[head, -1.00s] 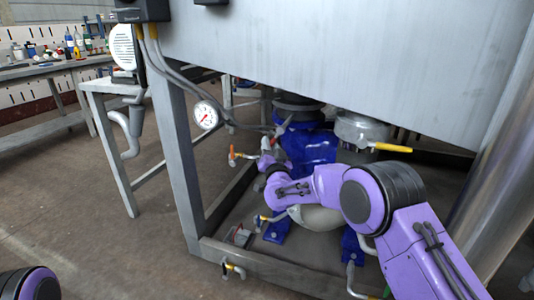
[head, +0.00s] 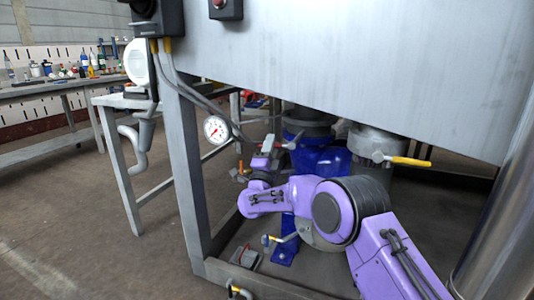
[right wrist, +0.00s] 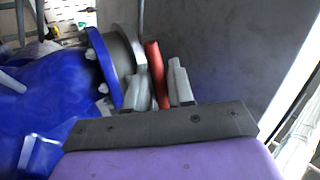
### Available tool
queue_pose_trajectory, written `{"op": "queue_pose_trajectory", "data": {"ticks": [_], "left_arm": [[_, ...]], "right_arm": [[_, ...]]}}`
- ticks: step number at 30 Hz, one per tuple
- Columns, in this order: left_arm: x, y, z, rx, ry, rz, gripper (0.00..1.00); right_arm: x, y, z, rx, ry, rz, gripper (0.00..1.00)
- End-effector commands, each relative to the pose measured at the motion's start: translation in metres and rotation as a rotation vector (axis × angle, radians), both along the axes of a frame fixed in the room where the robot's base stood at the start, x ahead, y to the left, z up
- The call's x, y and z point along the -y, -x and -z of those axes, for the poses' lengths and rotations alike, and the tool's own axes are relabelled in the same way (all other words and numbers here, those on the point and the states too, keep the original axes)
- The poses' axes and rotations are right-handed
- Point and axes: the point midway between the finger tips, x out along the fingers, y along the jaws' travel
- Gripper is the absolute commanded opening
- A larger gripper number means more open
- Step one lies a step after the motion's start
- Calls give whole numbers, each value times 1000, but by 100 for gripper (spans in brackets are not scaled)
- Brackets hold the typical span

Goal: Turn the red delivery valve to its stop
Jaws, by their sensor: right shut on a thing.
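The red delivery valve's lever (right wrist: 155,72) stands up between the two pale fingers of my right gripper (right wrist: 158,82) in the right wrist view. The gripper is shut on the lever, with its upper end showing above the fingers. In the head view my right gripper (head: 268,146) is low under the steel tank, beside the blue pump body. The fingers and lever are small there, and the valve body is mostly hidden by my wrist. My left gripper is not in view.
A blue pump body (head: 322,160) and a yellow-handled lever (head: 410,161) are close to my right arm. A pressure gauge (head: 216,130) hangs near the grey frame leg (head: 187,170). The floor at left is open, with a bench (head: 45,90) behind.

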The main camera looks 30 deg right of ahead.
Motion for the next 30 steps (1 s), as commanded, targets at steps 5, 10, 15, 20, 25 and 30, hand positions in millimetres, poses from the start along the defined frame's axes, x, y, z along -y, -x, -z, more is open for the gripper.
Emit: {"op": "queue_pose_trajectory", "data": {"ticks": [5, 10, 15, 20, 25, 30], "left_arm": [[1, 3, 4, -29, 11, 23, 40], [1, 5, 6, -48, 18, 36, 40], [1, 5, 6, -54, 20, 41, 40], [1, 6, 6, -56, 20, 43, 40], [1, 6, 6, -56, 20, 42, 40], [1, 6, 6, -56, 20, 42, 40]], "right_arm": [[0, 0, -5, 68, -61, 0, 0], [-1, 1, -10, 105, -95, 0, 0], [-1, 1, -12, 122, -110, -1, 0], [-2, 0, -12, 126, -114, -2, 0], [-2, 0, -13, 126, -113, -2, 0], [-2, 0, -13, 126, -113, -2, 41]]}}
